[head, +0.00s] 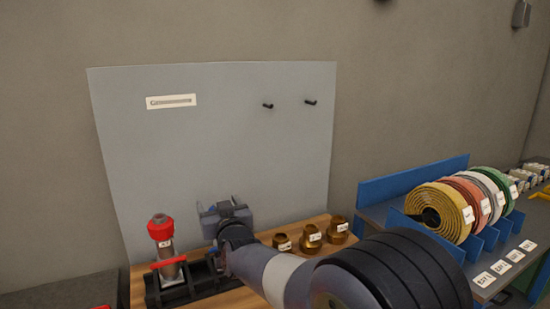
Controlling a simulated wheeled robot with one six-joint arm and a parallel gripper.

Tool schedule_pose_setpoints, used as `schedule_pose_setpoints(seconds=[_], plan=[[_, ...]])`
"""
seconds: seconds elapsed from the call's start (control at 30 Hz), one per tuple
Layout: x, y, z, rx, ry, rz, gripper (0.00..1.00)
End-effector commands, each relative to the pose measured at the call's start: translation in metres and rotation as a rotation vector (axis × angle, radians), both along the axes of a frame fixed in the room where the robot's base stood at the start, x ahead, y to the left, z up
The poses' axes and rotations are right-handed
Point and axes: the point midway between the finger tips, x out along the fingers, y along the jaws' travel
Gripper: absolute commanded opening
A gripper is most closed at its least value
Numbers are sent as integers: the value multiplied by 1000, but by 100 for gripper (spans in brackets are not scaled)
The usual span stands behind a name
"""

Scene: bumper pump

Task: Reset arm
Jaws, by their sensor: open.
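My arm reaches in from the lower right of the head view, and my gripper (220,207) is at its far end, in front of the grey board. The gripper is open, and I see nothing between its fingers. A red-topped metal nozzle (162,240) stands upright in a black holder (200,280) to the left of the gripper, apart from it. Several brass fittings with white tags, one of them at the right end (337,230), stand on the wooden bench top to the right of the gripper. My arm hides part of the bench.
The upright grey board (220,130) carries a label (171,101) and two black pegs (289,104). At right, a blue rack (480,238) holds several rolled hoses (440,208), with white cards (500,266) in front. The space above my gripper is clear.

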Motion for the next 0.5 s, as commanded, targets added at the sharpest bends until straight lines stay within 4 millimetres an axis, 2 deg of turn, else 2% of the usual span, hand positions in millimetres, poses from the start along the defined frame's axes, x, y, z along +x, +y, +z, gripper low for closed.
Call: schedule_pose_setpoints(seconds=[0.5], plan=[[0, 1, 3, -2, 2, 116, 72]])
